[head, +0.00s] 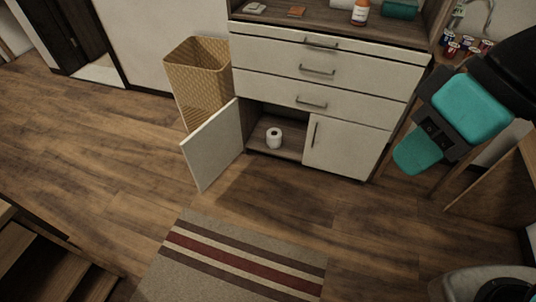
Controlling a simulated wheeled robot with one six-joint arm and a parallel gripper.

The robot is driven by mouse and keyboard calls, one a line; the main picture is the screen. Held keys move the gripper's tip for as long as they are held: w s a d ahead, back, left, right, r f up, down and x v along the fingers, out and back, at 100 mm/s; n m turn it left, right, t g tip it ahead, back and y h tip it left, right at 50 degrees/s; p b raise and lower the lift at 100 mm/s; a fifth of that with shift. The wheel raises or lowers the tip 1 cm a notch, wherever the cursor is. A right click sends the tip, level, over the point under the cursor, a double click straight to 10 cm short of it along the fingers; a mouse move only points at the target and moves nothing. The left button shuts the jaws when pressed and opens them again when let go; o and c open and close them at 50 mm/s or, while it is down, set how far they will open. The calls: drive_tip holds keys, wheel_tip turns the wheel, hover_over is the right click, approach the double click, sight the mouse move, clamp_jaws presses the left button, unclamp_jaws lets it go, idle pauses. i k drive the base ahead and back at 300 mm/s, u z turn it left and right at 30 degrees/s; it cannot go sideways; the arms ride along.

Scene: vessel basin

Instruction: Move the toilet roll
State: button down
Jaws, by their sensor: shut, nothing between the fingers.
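A white toilet roll (274,138) stands upright on the floor of the open lower compartment of a white cabinet, left of centre in that opening. The compartment's left door (214,148) is swung wide open toward the left. My gripper (411,164), teal and dark grey, hangs at the upper right, in front of the cabinet's right side. It is shut and empty. It is well apart from the roll, to its right. The roll is in full view.
The cabinet's right door (346,146) and the drawers (314,72) are closed. A tall woven basket (199,75) stands left of the cabinet, behind the open door. A striped rug (238,257) lies in front. The wooden floor between rug and cabinet is clear. Wooden steps (45,268) are at lower left.

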sight(274, 135)
drive_tip(key=k, duration=1.1)
drive_tip(key=u, duration=0.7)
drive_tip(key=i, duration=0.65)
drive_tip(key=u, duration=0.9)
drive_tip(key=i, duration=1.4)
drive_tip(key=z, duration=0.9)
drive_tip(key=i, duration=0.65)
drive_tip(key=z, duration=0.7)
